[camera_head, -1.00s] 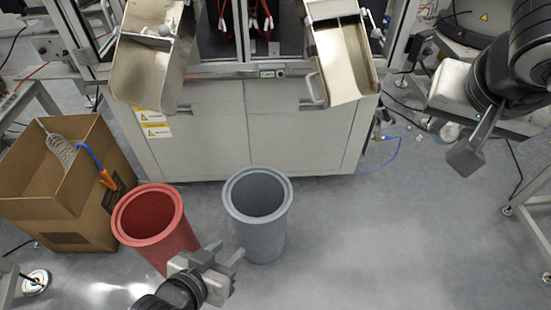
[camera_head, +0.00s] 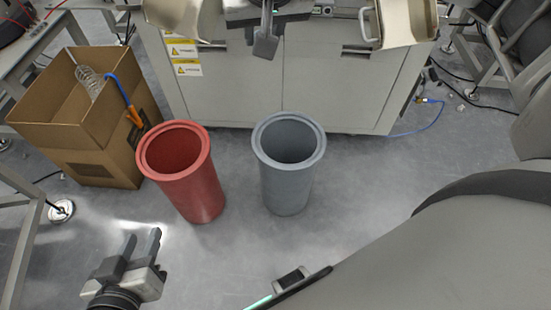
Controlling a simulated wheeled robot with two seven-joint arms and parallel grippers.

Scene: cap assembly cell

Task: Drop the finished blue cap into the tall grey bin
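The tall grey bin (camera_head: 270,180) stands upright on the floor in the middle, with its top open and nothing seen inside. No blue cap shows in the view. My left gripper (camera_head: 141,241) is at the lower left, nearer to me than the bins. Its two fingers are apart with nothing between them.
A red bin (camera_head: 203,195) stands just left of the grey bin. A cardboard box (camera_head: 105,150) with a coil and blue hose is farther left. The cabinet (camera_head: 240,90) with metal chutes stands behind the bins. My own grey body part covers the lower right.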

